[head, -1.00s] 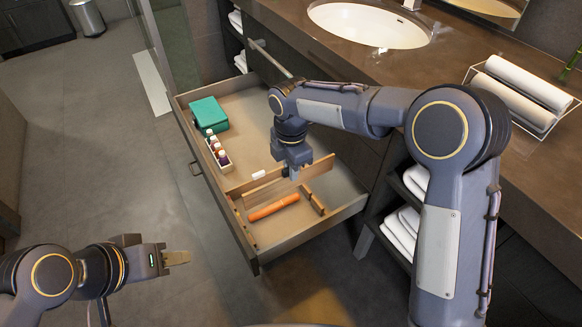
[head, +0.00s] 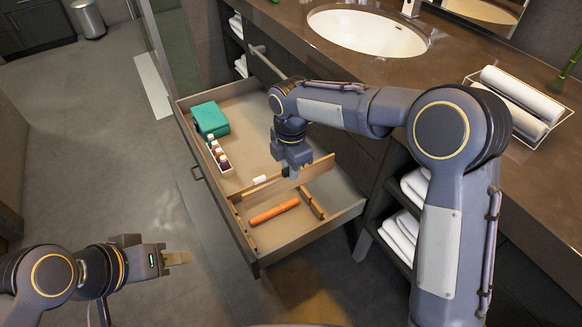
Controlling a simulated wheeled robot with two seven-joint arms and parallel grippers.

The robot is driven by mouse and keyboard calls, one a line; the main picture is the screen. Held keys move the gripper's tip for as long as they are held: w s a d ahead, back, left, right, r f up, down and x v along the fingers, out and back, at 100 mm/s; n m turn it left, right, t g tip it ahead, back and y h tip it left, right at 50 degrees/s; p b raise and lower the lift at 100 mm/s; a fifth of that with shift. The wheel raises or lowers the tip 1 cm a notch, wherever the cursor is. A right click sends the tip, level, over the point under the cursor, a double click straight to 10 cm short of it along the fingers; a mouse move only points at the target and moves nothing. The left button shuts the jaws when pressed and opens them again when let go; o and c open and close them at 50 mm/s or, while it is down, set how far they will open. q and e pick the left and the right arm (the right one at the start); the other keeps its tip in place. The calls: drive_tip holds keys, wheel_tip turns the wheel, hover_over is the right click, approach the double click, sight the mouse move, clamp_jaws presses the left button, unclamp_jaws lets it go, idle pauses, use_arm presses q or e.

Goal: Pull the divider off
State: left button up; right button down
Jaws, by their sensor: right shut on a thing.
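The divider (head: 318,170) is a thin wooden board standing upright across the near part of the open drawer (head: 212,206). My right gripper (head: 291,174) reaches down from above and is shut on the divider's upper edge near its middle. The jaws hide part of the board. I cannot tell whether the divider's lower edge is clear of the wooden side strips (head: 313,205). My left gripper (head: 178,258) is out over the floor, left of the drawer and away from it; its fingers are seen edge-on.
The drawer also holds a teal box (head: 210,120), a tray of small bottles (head: 219,157), a white item (head: 260,179) and an orange stick (head: 274,211). The counter (head: 420,80) overhangs at the right, with towel shelves (head: 402,228) below. The floor at left is clear.

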drive_tip(key=shift+r+p, duration=4.3)
drive_tip(key=shift+r, duration=0.7)
